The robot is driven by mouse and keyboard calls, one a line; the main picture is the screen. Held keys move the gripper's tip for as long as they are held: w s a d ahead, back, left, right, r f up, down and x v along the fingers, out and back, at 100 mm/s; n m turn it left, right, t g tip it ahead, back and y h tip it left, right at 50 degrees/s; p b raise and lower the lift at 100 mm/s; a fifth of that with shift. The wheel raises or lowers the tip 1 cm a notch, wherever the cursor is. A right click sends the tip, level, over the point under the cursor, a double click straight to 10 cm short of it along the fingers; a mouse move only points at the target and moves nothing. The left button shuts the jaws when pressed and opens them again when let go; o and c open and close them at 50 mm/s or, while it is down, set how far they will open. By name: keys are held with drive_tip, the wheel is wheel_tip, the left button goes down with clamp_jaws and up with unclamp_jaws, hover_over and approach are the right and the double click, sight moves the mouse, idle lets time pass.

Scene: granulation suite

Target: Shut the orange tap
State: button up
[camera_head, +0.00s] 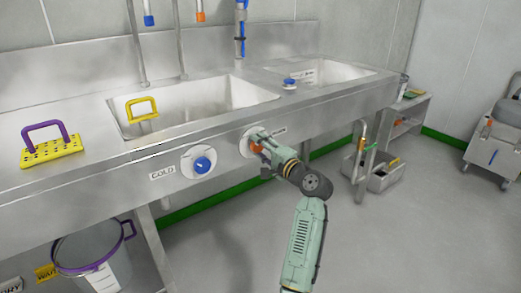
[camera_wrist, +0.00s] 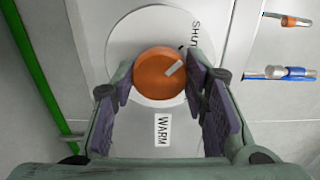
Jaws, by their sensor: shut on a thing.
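The orange tap (camera_wrist: 155,78) is a round knob on a pale disc (camera_wrist: 128,48) on the sink's front panel. Its pale pointer mark slants to the upper right in the wrist view, towards a partly hidden label that reads "SHUT" (camera_wrist: 195,34). A "WARM" label (camera_wrist: 162,131) sits below the knob. My gripper (camera_wrist: 160,84) has one finger on each side of the knob and is shut on it. In the head view the orange tap (camera_head: 256,146) shows only in part behind my gripper (camera_head: 265,150).
A blue knob (camera_head: 203,165) marked "COLD" is left of the orange tap. A yellow block with a purple handle (camera_head: 50,152) lies on the left counter. Open floor (camera_head: 400,235) lies to the right.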

idle(0.4)
drive_tip(key=o, duration=1.1)
drive_tip(key=shift+o, duration=0.2)
drive_tip(key=shift+s+d, duration=0.1)
drive_tip(key=v, duration=1.1)
drive_tip(key=shift+s+d, duration=0.2)
drive_tip(key=shift+s, duration=0.15)
